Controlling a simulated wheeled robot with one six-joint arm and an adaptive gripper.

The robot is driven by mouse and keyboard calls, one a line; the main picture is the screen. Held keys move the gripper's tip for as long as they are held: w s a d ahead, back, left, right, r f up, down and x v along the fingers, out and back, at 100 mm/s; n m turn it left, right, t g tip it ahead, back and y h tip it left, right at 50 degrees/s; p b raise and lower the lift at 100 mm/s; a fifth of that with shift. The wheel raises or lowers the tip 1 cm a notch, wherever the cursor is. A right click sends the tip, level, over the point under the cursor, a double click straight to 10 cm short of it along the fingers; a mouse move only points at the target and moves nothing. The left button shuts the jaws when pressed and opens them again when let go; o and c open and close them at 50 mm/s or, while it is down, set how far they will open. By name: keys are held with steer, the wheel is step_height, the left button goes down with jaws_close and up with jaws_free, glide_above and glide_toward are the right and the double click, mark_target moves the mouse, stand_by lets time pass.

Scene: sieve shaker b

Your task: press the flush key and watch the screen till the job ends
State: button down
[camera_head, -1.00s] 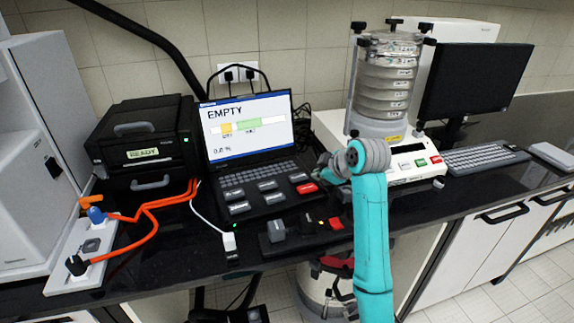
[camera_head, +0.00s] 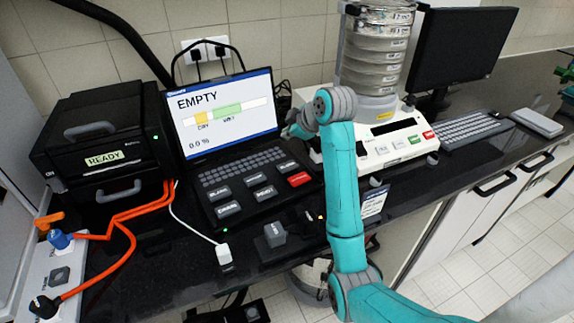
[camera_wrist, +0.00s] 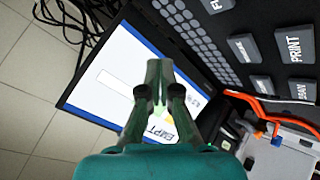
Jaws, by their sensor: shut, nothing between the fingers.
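The laptop-like console stands open on the black bench. Its screen (camera_head: 225,125) reads EMPTY and 0.0 %, with an orange and green bar. Large labelled keys lie below its small keyboard. The flush key (camera_head: 287,167) appears to be the right one of the upper row; only its first letters "FL" (camera_wrist: 216,4) show at the top edge of the wrist view. A red key (camera_head: 299,179) lies just in front of it. My gripper (camera_wrist: 158,70) is shut and empty, in front of the screen in the wrist view. In the head view my arm mostly hides it, beside the screen's right edge.
A black printer-like box (camera_head: 105,140) labelled READY stands left of the console, with orange cables (camera_head: 125,225) in front. The sieve shaker (camera_head: 385,140) stands close on the right, near my arm. A grey block (camera_head: 274,234) sits at the bench's front.

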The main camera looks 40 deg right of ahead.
mark_target(289, 167)
steer(key=shift+f, duration=4.3)
steer(key=shift+f, duration=0.1)
steer(key=shift+f, duration=0.25)
steer(key=shift+f, duration=0.5)
steer(key=shift+r, duration=0.9)
steer(key=shift+r, duration=0.1)
steer(key=shift+r, duration=2.4)
